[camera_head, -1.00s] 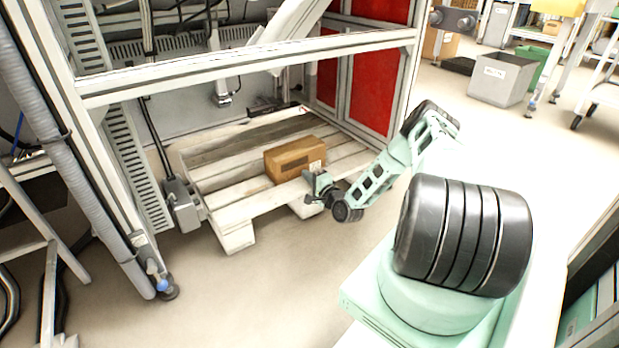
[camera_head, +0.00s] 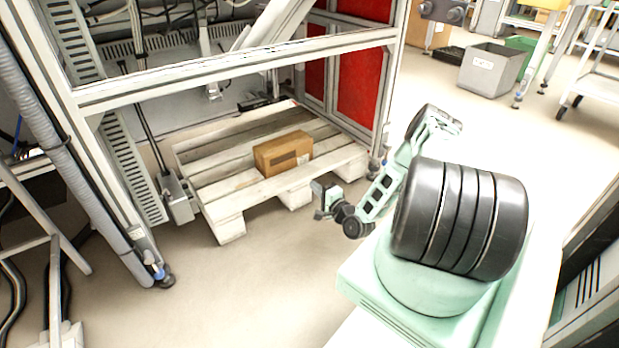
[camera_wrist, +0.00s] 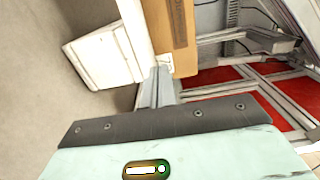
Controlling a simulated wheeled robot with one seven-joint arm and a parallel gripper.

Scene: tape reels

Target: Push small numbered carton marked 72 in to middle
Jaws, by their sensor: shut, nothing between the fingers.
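The small brown carton (camera_head: 284,154) sits on the pale wooden pallet (camera_head: 232,199), near its front edge. A dark label patch shows on its front; I cannot read its number. In the wrist view the carton (camera_wrist: 181,35) stands just beyond my fingertips, and whether they touch it there is hard to tell. My gripper (camera_head: 320,213) is shut and empty. In the head view it is in front of the pallet, below and right of the carton, apart from it. The closed fingers also show in the wrist view (camera_wrist: 158,86).
A metal frame with a crossbar (camera_head: 240,70) stands over the pallet, with red panels (camera_head: 358,85) behind at right. A control box on a post (camera_head: 178,198) is at the pallet's left. Floor (camera_head: 250,280) in front is clear. A grey bin (camera_head: 494,70) stands far right.

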